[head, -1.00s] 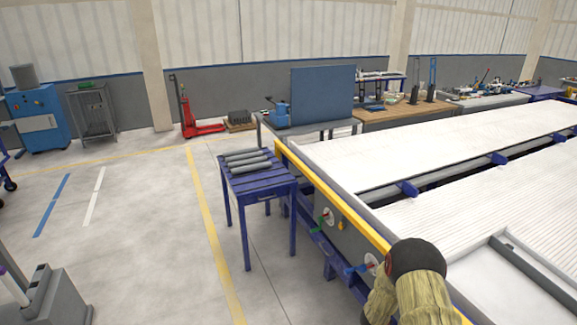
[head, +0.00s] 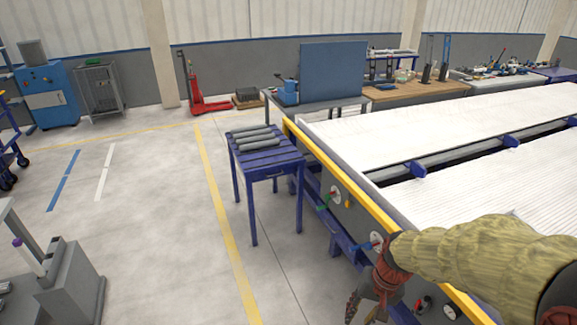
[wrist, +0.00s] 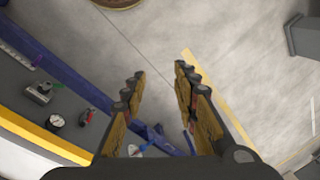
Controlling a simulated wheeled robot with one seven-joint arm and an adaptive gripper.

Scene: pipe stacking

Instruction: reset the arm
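My arm, in a tan sleeve, reaches in from the right edge of the head view. My gripper (head: 366,308) hangs at its end, pointing down, beside the near side of the yellow-edged machine table (head: 403,248). In the wrist view my gripper (wrist: 160,88) shows its two fingers apart with nothing between them. Bare floor and part of the blue frame lie below the gap. Several grey pipes (head: 257,141) lie side by side on a small blue slatted table (head: 270,165), well away from my gripper.
The machine's side panel has knobs and a gauge (wrist: 56,121) close to my gripper. A grey machine (head: 70,290) stands at the lower left. Open floor (head: 150,220) with a yellow line lies between. A red pallet jack (head: 208,106) stands by the back wall.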

